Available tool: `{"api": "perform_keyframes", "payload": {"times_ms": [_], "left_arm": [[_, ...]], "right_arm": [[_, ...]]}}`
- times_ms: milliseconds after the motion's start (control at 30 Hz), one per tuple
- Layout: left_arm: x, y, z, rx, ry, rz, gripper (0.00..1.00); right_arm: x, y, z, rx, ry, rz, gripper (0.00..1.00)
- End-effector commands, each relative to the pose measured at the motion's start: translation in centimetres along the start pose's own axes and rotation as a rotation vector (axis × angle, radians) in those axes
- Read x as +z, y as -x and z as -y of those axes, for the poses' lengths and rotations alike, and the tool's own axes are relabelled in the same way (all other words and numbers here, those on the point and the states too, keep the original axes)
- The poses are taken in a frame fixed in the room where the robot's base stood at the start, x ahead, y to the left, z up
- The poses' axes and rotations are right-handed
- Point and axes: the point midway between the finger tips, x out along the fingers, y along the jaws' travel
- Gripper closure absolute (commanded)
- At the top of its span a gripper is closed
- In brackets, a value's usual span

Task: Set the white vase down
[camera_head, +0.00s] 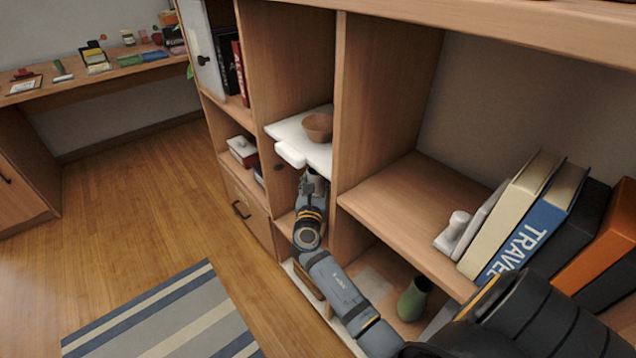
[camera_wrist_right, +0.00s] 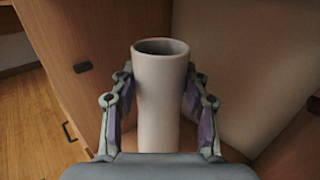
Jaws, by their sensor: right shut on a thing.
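The white vase (camera_wrist_right: 160,95) is a plain, pale cylinder with an open dark mouth, upright in the right wrist view. My right gripper (camera_wrist_right: 159,92) is shut on it, with one finger on each side. In the head view my right gripper (camera_head: 313,182) reaches into the narrow middle column of the shelf unit, below a white drawer-like shelf. Only a little of the vase shows there, and its base is hidden, so I cannot tell whether it touches a surface. My left gripper is not in view.
A brown bowl (camera_head: 318,127) stands on the white shelf (camera_head: 291,153) just above my right gripper. A green vase (camera_head: 413,300) stands in the lower right compartment. Books (camera_head: 540,215) lean at the right. Upright wooden panels (camera_head: 375,110) bound the narrow column.

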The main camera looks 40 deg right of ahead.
Motion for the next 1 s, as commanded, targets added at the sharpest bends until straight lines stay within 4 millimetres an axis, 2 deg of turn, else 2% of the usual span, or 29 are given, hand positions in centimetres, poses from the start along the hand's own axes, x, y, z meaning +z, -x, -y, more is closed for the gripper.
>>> {"api": "perform_keyframes", "payload": {"times_ms": [333, 367, 533, 833, 967, 1000], "left_arm": [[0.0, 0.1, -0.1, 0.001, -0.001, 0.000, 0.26], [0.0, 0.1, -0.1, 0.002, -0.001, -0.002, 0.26], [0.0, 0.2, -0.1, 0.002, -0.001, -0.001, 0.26], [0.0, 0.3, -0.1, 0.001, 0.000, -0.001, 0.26], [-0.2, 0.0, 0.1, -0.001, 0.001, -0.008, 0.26], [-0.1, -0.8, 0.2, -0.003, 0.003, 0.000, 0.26]], "right_arm": [[0.1, 0.0, -0.1, 0.000, -0.001, 0.005, 1.00], [-0.2, 0.0, 0.0, 0.000, 0.000, -0.001, 0.53], [-0.2, 0.0, 0.0, 0.000, 0.000, -0.001, 0.31], [0.1, 0.0, 0.0, 0.000, 0.000, 0.000, 0.31], [-0.1, 1.7, -0.1, 0.001, -0.001, -0.004, 0.31], [0.0, 2.5, 0.0, 0.001, -0.002, -0.005, 0.31]]}}
